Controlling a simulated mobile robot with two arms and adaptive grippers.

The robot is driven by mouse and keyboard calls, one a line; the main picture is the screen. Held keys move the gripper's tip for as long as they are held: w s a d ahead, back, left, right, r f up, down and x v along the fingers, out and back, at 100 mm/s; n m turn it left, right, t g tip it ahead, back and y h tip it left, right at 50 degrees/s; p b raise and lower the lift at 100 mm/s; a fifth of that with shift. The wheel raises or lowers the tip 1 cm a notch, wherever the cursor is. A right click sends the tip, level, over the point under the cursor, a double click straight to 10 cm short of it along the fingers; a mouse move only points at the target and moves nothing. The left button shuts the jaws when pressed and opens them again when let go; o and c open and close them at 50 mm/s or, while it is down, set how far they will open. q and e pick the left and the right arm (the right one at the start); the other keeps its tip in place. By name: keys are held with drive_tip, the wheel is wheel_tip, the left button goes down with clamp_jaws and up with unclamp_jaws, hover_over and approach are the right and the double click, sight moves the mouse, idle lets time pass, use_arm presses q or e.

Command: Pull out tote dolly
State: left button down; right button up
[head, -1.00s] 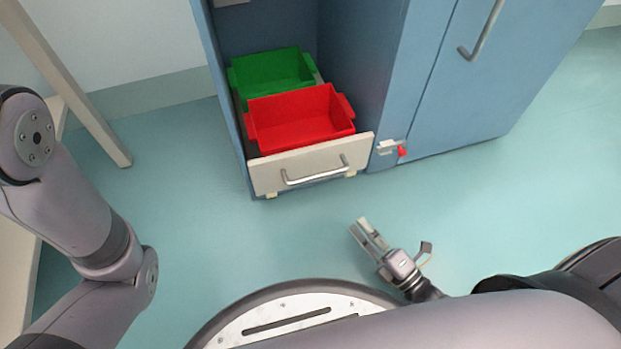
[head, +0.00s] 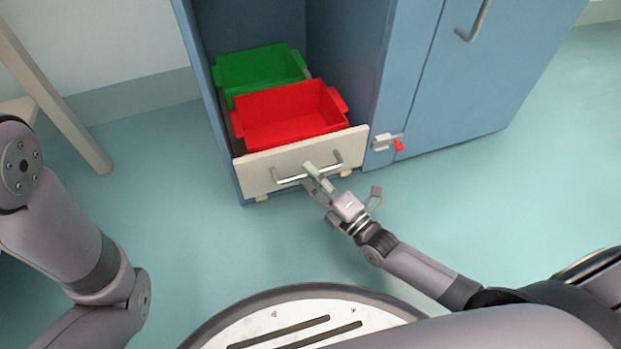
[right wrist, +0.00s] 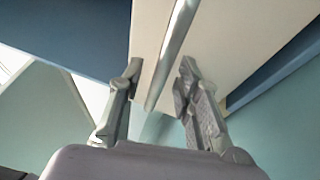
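The tote dolly, with its cream front panel (head: 258,180), stands at the mouth of a blue cabinet bay. It carries a red tote (head: 290,118) in front and a green tote (head: 262,68) behind. A metal bar handle (head: 288,180) is on the panel; in the right wrist view the handle (right wrist: 172,55) runs between the two fingers. My right gripper (head: 313,180) is at this handle, open, with a finger on either side and gaps visible; it also shows in the right wrist view (right wrist: 160,72). My left gripper is out of view; only the left arm shows.
The blue cabinet (head: 350,70) walls flank the dolly. A small latch with a red tip (head: 398,145) is on the cabinet, right of the panel. A pale wooden leg (head: 60,100) stands at the left. The floor (head: 190,230) before the dolly is clear.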

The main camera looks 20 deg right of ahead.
drive_tip(key=shift+w+a+r, duration=0.1)
drive_tip(key=shift+w+a, duration=0.05)
drive_tip(key=shift+w, duration=0.15)
drive_tip(key=shift+c, duration=0.2)
clamp_jaws()
idle(0.6)
